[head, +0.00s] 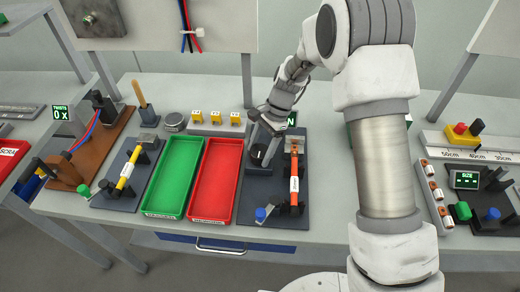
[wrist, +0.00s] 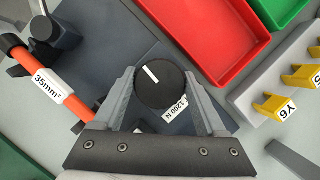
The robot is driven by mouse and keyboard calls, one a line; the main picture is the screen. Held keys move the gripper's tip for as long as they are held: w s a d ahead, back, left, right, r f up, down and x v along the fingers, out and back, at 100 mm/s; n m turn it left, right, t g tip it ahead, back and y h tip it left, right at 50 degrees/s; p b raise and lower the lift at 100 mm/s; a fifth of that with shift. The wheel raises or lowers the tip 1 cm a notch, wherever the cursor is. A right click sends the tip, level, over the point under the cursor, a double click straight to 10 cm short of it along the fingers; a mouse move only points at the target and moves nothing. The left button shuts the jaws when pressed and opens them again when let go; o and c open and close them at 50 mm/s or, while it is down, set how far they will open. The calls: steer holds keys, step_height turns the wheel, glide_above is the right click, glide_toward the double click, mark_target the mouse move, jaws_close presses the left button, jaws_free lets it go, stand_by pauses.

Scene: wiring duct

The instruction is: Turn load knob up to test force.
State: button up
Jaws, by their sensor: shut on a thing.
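The load knob (wrist: 160,88) is a round black dial with a white pointer line, on the dark plate of the pull tester (wrist: 100,45). In the wrist view a label (wrist: 175,108) beside it, seen upside down, appears to read 1200 N. The pointer aims toward the upper left, away from that label. My gripper (wrist: 161,80) has one finger on each side of the knob and is shut on it. In the head view my gripper (head: 265,140) reaches down over the knob, mostly hiding it. A green display (head: 291,119) behind my wrist is largely covered; only an N shows.
An orange cable (head: 294,180) marked 35mm² lies clamped along the tester, right of the knob. A red tray (head: 231,150) and a green tray (head: 163,199) stand to the left. Yellow lugs (head: 215,117) sit on a block behind. A blue-topped lever (head: 261,214) is at the front.

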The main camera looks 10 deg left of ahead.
stand_by(0.3)
steer(key=o, duration=1.3)
steer(key=v, duration=1.7)
steer(key=shift+r+p, duration=0.3)
steer(key=shift+p, duration=0.1)
